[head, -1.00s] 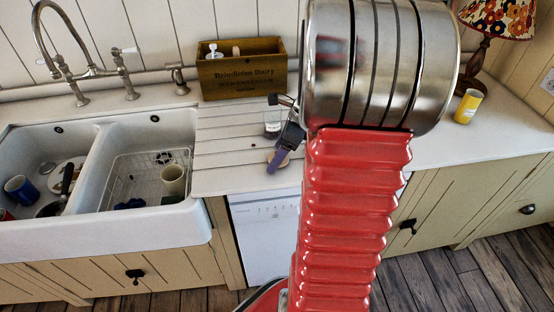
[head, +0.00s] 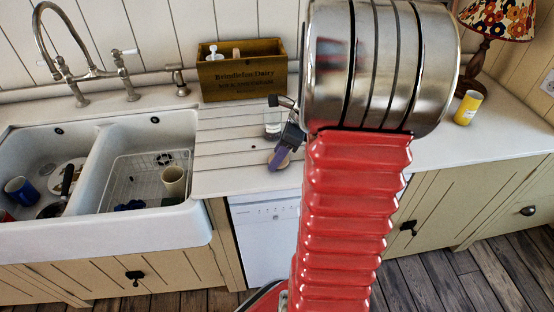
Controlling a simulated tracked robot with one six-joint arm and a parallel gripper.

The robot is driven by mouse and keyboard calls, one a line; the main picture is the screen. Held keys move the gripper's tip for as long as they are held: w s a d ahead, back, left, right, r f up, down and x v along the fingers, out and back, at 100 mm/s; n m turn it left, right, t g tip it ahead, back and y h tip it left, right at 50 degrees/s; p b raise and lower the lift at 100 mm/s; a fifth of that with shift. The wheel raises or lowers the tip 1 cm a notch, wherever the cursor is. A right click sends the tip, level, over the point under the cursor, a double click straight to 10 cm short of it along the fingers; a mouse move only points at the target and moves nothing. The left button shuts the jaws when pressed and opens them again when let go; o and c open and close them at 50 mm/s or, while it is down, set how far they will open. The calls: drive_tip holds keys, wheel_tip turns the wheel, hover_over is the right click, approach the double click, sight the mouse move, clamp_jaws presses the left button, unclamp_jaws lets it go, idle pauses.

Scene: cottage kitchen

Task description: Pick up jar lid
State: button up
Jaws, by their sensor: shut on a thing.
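My gripper (head: 279,158) is over the grooved drainboard to the right of the sink, partly hidden by my own arm. Its purple fingers point down and to the left. A small tan, round thing (head: 284,163), which looks like the jar lid, shows at the fingertips, and the gripper is shut on it. It is too small to tell whether the lid touches the counter. A clear glass jar (head: 272,123) stands just behind the gripper, partly covered by it.
A wooden dairy box (head: 242,78) with bottles stands against the wall. The double white sink (head: 100,160) at left holds a blue mug (head: 21,190), a pan and a cream cup (head: 174,181) on a rack. A yellow tin (head: 467,108) and a lamp (head: 493,30) are at right.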

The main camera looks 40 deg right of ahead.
wheel_tip(320, 180, up, 10)
idle(0.6)
idle(0.5)
drive_tip(key=w+d+r, duration=0.6)
drive_tip(key=w+d, duration=0.1)
drive_tip(key=w, duration=0.3)
drive_tip(key=shift+w+r, duration=0.15)
idle(0.3)
drive_tip(key=shift+f, duration=2.95)
drive_tip(key=shift+f, duration=0.5)
